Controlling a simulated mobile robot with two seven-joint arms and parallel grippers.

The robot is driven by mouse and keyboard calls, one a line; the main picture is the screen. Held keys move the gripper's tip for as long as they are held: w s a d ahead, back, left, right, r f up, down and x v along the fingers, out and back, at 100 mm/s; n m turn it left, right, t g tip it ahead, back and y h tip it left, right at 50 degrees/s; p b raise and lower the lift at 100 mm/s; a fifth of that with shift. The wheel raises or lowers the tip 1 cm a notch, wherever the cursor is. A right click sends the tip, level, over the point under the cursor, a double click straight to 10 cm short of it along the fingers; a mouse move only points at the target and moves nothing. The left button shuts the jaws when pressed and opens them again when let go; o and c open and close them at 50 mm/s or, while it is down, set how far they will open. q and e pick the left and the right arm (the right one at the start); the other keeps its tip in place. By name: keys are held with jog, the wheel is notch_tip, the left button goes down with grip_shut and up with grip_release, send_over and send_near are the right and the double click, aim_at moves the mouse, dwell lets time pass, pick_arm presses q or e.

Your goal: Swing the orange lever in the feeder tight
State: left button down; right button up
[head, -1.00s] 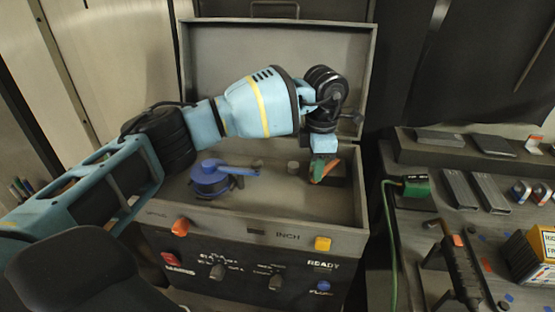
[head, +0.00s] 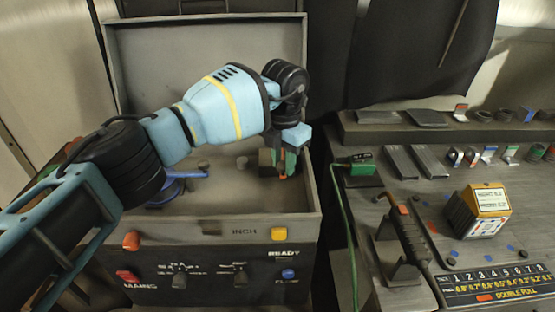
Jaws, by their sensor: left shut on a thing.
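The feeder (head: 210,228) is an open grey box with a raised lid and a control panel on its front. My left arm reaches over it from the left. My left gripper (head: 287,164) points down into the right part of the box and is shut on the orange lever (head: 283,178). Only a small orange bit of the lever shows beside the gripper; my gripper and wrist hide the rest. A blue lever on a round blue base (head: 172,188) is at the left in the box, partly behind my forearm. My right gripper is out of view.
Orange (head: 131,241) and yellow (head: 279,234) knobs sit on the feeder's front edge. To the right, a bench (head: 400,195) holds a torch-like tool (head: 410,235), a yellow-topped box (head: 478,210) and metal bars. A green cable (head: 345,225) hangs between.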

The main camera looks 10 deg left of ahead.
pick_arm(q)
jog(key=shift+r, duration=0.1)
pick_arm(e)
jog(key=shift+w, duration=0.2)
pick_arm(q)
jog(key=c, duration=1.1)
grip_release()
jog(key=shift+d, duration=0.1)
jog(key=shift+c, duration=0.2)
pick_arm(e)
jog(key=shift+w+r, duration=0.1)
pick_arm(q)
jog(key=shift+r+b, duration=0.3)
jog(key=shift+r, duration=3.6)
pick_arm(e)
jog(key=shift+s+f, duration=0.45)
pick_arm(q)
jog(key=shift+f, duration=0.1)
